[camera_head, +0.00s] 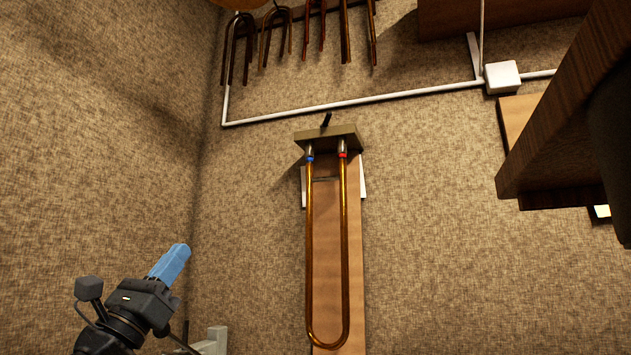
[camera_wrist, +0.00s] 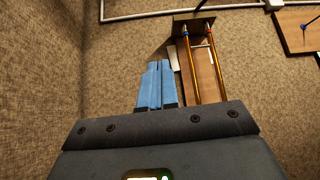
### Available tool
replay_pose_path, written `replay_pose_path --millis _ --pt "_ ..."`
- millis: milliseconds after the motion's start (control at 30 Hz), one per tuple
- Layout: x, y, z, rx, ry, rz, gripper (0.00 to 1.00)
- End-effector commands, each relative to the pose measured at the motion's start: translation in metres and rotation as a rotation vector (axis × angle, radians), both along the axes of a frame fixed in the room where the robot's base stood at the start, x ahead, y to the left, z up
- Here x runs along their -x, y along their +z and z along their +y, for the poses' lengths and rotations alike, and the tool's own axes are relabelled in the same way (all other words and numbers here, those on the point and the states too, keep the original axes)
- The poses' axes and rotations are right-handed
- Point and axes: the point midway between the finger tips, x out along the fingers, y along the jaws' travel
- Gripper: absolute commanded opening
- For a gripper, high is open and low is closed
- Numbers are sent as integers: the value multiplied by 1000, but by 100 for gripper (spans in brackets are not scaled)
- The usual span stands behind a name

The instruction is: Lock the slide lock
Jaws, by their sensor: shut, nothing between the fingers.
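A brass U-shaped slide (camera_head: 345,250) hangs from a block (camera_head: 328,138) on the wall, in front of a wooden board. Its left tube has a blue ring (camera_head: 310,158) and its right tube a red ring (camera_head: 343,155) under the block. A small black lever (camera_head: 326,119) sticks up from the block's top, tilted slightly right; I take it for the slide lock. The slide also shows in the wrist view (camera_wrist: 189,72). My gripper (camera_head: 182,250), with blue fingers, is shut and empty, lower left of the slide and apart from it. It also shows in the wrist view (camera_wrist: 158,66).
More slides (camera_head: 240,50) hang in a row at the top left. A white conduit (camera_head: 340,104) runs along the wall above the block to a white box (camera_head: 502,77). A dark wooden shelf or table edge (camera_head: 560,135) juts in at right. The wall between gripper and slide is clear.

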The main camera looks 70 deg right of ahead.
Motion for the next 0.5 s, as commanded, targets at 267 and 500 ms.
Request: replay_pose_path --millis 267,500 --pt "6 106 -32 -160 154 -401 0" --pt "26 190 -57 -280 287 -751 0"
